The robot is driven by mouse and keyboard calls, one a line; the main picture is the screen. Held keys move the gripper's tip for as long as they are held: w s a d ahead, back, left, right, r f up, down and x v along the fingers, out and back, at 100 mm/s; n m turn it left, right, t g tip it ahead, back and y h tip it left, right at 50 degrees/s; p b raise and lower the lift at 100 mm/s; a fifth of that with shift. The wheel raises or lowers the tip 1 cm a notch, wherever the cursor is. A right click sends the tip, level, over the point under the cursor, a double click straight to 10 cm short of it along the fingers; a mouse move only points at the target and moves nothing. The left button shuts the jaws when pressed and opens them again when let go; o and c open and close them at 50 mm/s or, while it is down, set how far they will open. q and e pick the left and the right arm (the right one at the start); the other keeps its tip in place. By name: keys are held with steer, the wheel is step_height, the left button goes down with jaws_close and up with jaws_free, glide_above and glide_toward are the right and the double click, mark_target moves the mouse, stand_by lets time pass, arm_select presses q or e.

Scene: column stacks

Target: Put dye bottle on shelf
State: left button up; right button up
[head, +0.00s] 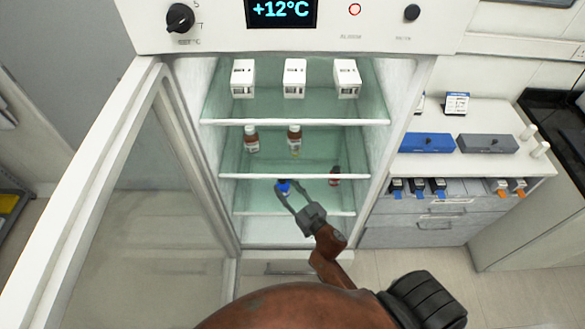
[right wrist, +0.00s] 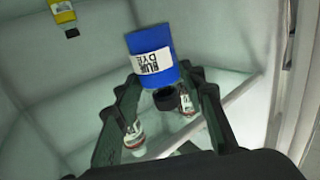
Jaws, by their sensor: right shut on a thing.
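The dye bottle (right wrist: 150,55) is blue with a white label reading "BLUE DYE" and a black cap. My right gripper (right wrist: 160,76) is shut on it, one finger on each side. In the head view the blue bottle (head: 283,186) is small and partly covered by the fingers of my right gripper (head: 286,190). It is in the lower part of the open cabinet, in front of the shelf (head: 250,177). I cannot tell whether it touches a shelf. My left gripper is not in view.
A small dark red bottle (head: 335,176) stands right of the blue one. Two brown bottles (head: 251,140) (head: 294,140) are a shelf higher, three white boxes (head: 294,78) on top. The glass door (head: 130,200) stands open at left. A yellow bottle (right wrist: 62,12) shows in the wrist view.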

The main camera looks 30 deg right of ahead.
steer(key=w+d+f+b, duration=0.1)
steer(key=w+d+f, duration=0.1)
steer(key=w+d, duration=0.55)
steer(key=shift+m+h, duration=0.3)
steer(key=shift+m, duration=0.2)
steer(key=shift+s+d+f+b, duration=0.2)
steer(key=shift+f+b, duration=0.45)
steer(key=shift+f, duration=1)
steer(key=shift+s+d+f+b, duration=0.15)
steer(key=shift+f+b, duration=0.55)
steer(key=shift+f, duration=0.95)
steer(key=shift+s+d+f+b, duration=0.2)
steer(key=shift+f+b, duration=0.45)
steer(key=shift+f, duration=1)
steer(key=shift+w+r, duration=0.1)
steer(key=o, duration=1.4)
